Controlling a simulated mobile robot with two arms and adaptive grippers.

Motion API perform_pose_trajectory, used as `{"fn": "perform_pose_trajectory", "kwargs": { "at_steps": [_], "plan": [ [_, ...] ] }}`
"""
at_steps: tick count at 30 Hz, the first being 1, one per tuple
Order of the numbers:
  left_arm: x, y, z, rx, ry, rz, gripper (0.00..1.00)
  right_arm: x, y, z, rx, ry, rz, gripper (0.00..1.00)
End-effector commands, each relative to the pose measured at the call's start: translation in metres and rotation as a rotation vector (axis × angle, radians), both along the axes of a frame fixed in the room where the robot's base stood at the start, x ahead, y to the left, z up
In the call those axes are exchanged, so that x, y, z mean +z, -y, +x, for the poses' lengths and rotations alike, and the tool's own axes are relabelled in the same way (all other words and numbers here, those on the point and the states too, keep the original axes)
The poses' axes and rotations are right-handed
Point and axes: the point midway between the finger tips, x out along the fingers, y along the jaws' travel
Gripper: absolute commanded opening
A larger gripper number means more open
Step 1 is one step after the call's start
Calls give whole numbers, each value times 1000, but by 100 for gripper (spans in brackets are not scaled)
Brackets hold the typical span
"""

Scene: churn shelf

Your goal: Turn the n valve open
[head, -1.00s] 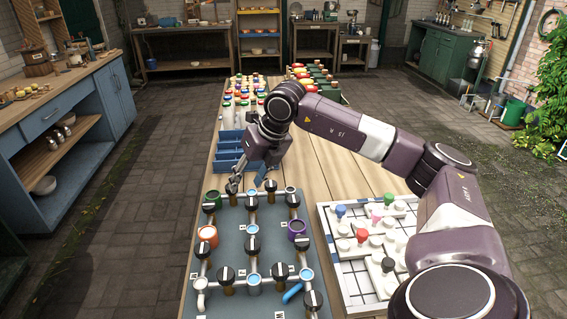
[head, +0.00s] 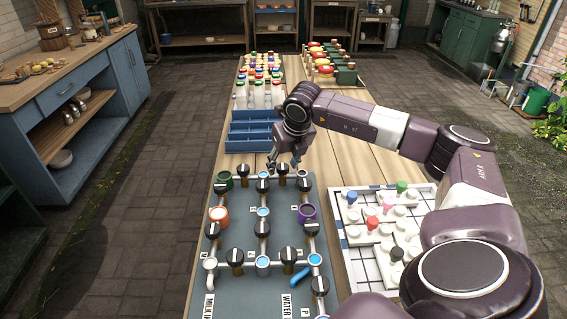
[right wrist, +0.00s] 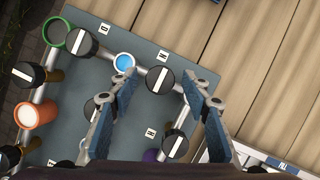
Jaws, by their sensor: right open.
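The valve board (head: 236,287) is grey, with pale pipes, black knobs and coloured cups. In the right wrist view, a label that looks like N (right wrist: 188,55) lies beside a black knob (right wrist: 160,80) on the far pipe row. The knob's white bar runs across its pipe. The same knob (head: 283,169) shows in the head view. My right gripper (head: 285,160) is open and points down at it. In the right wrist view its two fingers (right wrist: 160,78) appear on either side of the knob; contact and height are unclear. My left gripper is not in view.
Nearby are a blue cup (right wrist: 124,63), another black knob (right wrist: 82,41) and a knob on the right pipe (right wrist: 177,143). A blue divided tray (head: 250,140) stands behind the board. A white grid board (head: 365,255) lies to the right. Bare planks show between them.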

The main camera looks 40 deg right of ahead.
Motion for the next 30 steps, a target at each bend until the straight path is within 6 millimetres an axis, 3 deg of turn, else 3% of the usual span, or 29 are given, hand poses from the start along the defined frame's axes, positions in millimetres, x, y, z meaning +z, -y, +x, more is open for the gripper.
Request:
{"fn": "perform_pose_trajectory", "kwargs": {
  "at_steps": [4,15,30],
  "plan": [
    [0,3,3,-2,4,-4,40,0,0,0,0,0,0,43],
    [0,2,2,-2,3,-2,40,0,0,0,0,0,0,3],
    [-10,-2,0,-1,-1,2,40,-1,2,0,144,1,0,3]
  ]
}}
